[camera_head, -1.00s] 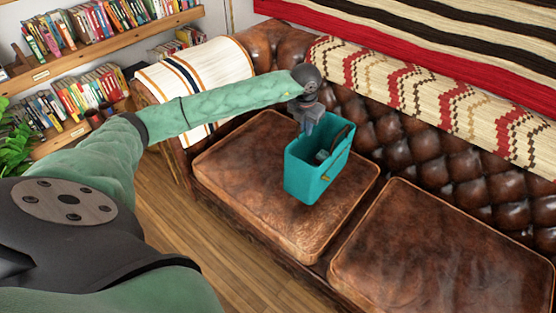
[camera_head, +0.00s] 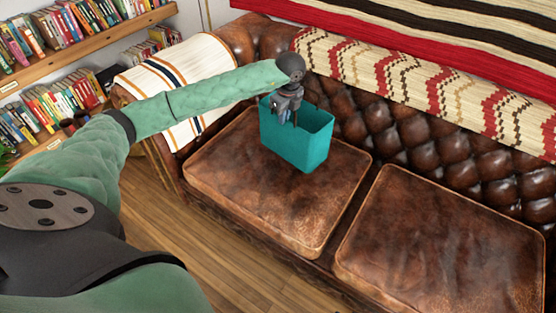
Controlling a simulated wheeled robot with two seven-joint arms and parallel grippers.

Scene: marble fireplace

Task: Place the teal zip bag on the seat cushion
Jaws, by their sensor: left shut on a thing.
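The teal zip bag (camera_head: 300,150) is an open-topped, upright pouch in the head view. It is at the back part of the brown leather left seat cushion (camera_head: 270,210), near the backrest. I cannot tell whether its base rests on the cushion or hangs just above it. My left gripper (camera_head: 287,118) points down and is shut on the bag at its upper edge. The fingertips are partly hidden by the bag. My right gripper is not in view.
A second seat cushion (camera_head: 440,250) to the right is empty. The tufted backrest (camera_head: 425,150) rises behind, with a patterned blanket (camera_head: 400,80) over it. A striped cloth (camera_head: 185,75) covers the left armrest. Bookshelves stand at the left, above wooden floor (camera_head: 175,230).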

